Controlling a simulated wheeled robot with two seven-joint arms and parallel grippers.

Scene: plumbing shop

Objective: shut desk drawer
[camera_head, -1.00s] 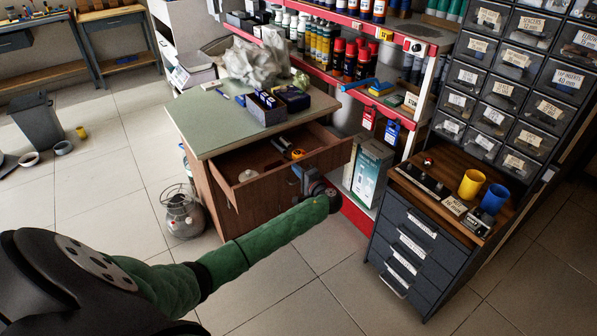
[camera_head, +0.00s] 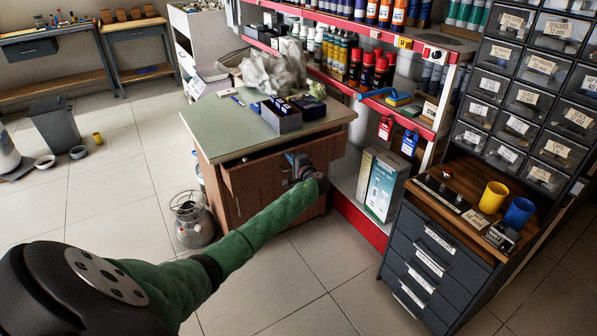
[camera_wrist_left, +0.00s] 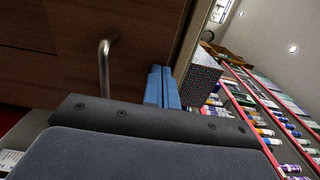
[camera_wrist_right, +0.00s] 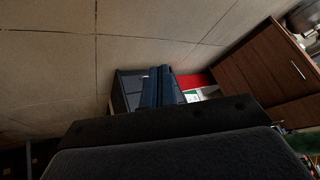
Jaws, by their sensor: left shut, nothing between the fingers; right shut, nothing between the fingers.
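The desk (camera_head: 205,125) has a green top, and its brown drawer front (camera_head: 250,178) now sits close to the body, with a thin dark gap along its upper left edge. My left gripper (camera_head: 292,160) is shut and empty at the drawer front, right of its middle; I cannot tell if it touches. In the left wrist view the blue fingers (camera_wrist_left: 163,86) are together beside the brown wood, with a metal bar handle (camera_wrist_left: 104,65) nearby. My right gripper (camera_wrist_right: 158,86) is shut and empty in the right wrist view, and is not in the head view.
A dark grey drawer cabinet (camera_head: 435,262) with a yellow cup (camera_head: 493,198) and a blue cup (camera_head: 518,213) stands right. A red-edged shelf (camera_head: 360,205) and a boxed item (camera_head: 382,188) are beside the desk. A metal canister (camera_head: 193,220) stands left. Floor in front is clear.

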